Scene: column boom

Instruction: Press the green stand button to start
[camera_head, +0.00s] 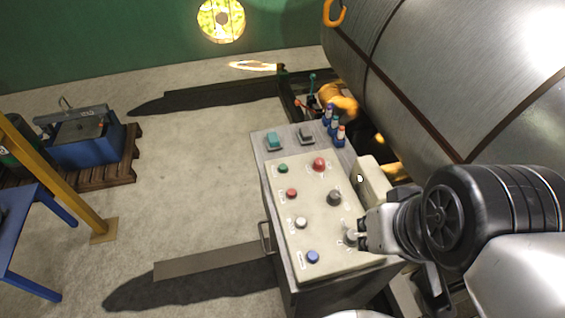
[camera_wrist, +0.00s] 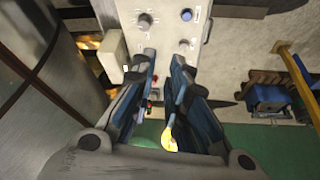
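The green button (camera_head: 283,168) is a small round cap at the upper left of the sloped beige panel (camera_head: 318,262) on the control stand. A red button (camera_head: 291,193) is just below it. My gripper (camera_head: 362,238) is over the lower right of the panel, beside a grey knob (camera_head: 350,237) and well away from the green button. In the wrist view my gripper (camera_wrist: 163,57) has its two fingers apart with nothing between the tips. I cannot make out the green button there; the fingers cover part of the panel.
The panel also has a red mushroom button (camera_head: 319,164), a dark knob (camera_head: 335,197), a white button (camera_head: 301,222) and a blue button (camera_head: 313,257). Several small bottles (camera_head: 333,126) stand at the far right corner. A large metal cylinder (camera_head: 450,70) is behind.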

